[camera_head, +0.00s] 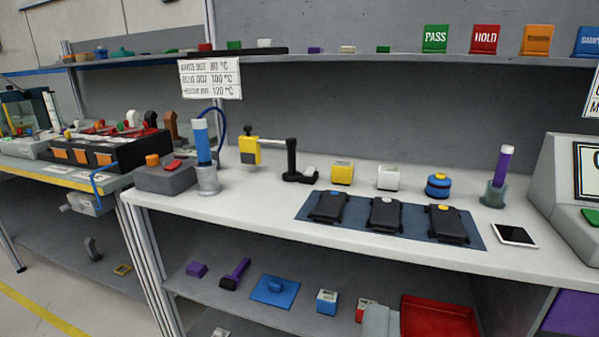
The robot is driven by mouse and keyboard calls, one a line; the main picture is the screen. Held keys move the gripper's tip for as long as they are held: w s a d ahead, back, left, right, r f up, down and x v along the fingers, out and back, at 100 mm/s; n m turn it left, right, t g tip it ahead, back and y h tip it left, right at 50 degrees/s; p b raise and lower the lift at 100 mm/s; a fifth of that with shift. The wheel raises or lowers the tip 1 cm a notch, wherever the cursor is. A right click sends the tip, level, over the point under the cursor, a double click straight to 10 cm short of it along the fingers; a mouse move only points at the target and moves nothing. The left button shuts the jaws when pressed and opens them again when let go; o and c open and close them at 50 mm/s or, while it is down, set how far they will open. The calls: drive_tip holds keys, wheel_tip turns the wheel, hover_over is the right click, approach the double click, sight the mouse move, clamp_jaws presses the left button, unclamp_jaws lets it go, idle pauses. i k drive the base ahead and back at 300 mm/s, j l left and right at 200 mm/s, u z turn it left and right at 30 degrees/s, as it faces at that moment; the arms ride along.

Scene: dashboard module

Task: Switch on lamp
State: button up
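No thing is plainly marked as the lamp. A yellow and black head (250,150) hangs from a bar on a black stand (292,163) on the white bench; I cannot tell if it is a lamp. To its left is a grey box (165,179) with an orange knob (152,160) and a red rocker-like piece (173,166). A blue, white-topped cylinder (202,142) stands in a grey holder beside the box, with a blue cable behind. No lit light shows on these. My gripper is not clearly seen.
The white bench (400,247) holds three black devices on a dark mat (312,211), small coloured blocks and a tablet (515,235). A shelf above carries coloured signs. The lower shelf holds a red tray (440,318); a grey block (380,322) is cut off below. Another workbench stands left.

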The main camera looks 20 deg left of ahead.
sight(309, 170)
drive_tip(key=i+j, duration=0.1)
drive_tip(key=j, duration=0.3)
drive_tip(key=i+j, duration=0.15)
drive_tip(key=j, duration=0.2)
drive_tip(key=i+j, duration=0.1)
drive_tip(key=j, duration=0.3)
